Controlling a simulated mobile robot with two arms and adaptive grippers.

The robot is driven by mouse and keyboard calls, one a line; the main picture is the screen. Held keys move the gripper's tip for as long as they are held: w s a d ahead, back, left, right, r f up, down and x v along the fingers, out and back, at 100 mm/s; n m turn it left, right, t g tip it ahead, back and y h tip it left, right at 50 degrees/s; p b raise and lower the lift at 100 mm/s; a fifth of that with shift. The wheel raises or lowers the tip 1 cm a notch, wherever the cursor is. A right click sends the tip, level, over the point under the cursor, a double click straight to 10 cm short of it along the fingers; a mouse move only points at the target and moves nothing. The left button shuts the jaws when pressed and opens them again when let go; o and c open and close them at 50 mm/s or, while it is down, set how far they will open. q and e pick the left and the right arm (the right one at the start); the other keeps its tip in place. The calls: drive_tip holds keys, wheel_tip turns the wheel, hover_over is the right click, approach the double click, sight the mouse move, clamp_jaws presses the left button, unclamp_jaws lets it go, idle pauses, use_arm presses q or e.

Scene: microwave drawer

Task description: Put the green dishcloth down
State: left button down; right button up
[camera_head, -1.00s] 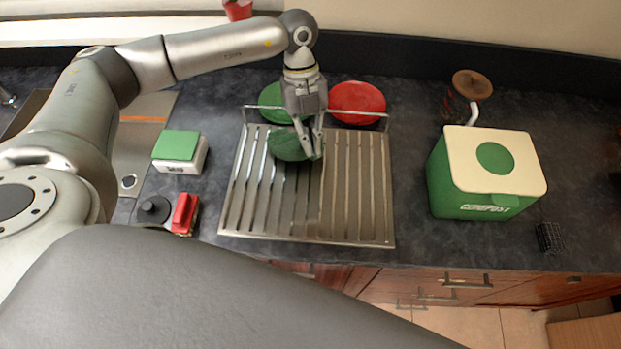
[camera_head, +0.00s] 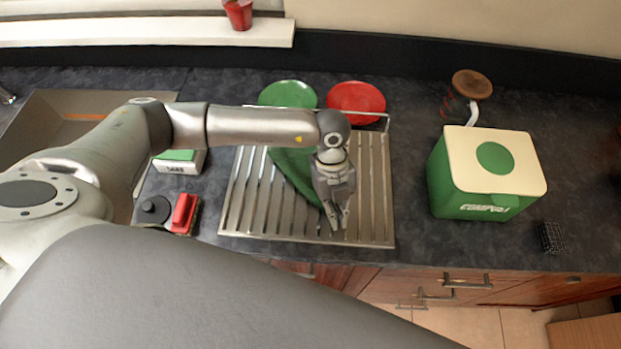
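The green dishcloth (camera_head: 292,168) lies on the metal slatted drainer (camera_head: 268,218). It stretches as a narrowing strip from the drainer's back left toward the front middle, partly hidden by my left arm. My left gripper (camera_head: 338,222) points down low over the front middle of the drainer. The cloth's pointed end reaches its fingers. The fingers are close together with a narrow gap between the tips, and they appear to pinch the cloth's end. My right gripper is not in view.
A green plate (camera_head: 288,94) and a red plate (camera_head: 356,97) stand behind the drainer's rail. A green compost bin (camera_head: 470,196) with a cream lid is at right. Counter between drainer and bin is clear.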

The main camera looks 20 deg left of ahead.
use_arm(q)
drive_tip(key=shift+s+d+f, duration=0.15)
drive_tip(key=shift+d+f, duration=0.05)
drive_tip(key=c, duration=1.2)
unclamp_jaws()
drive_tip(key=shift+c, duration=0.2)
drive_tip(key=shift+s+d+r+p, duration=0.1)
drive_tip(key=shift+d+r+p, duration=0.05)
drive_tip(key=shift+r+p, duration=0.4)
drive_tip(key=shift+s+d+r+p, duration=0.1)
drive_tip(key=shift+d+r+p, duration=0.05)
drive_tip(key=shift+r+p, duration=0.35)
wheel_tip(320, 180, up, 8)
drive_tip(key=s+d, duration=0.2)
drive_tip(key=shift+d, duration=0.3)
drive_tip(key=shift+s+f, duration=0.1)
drive_tip(key=shift+s, duration=0.05)
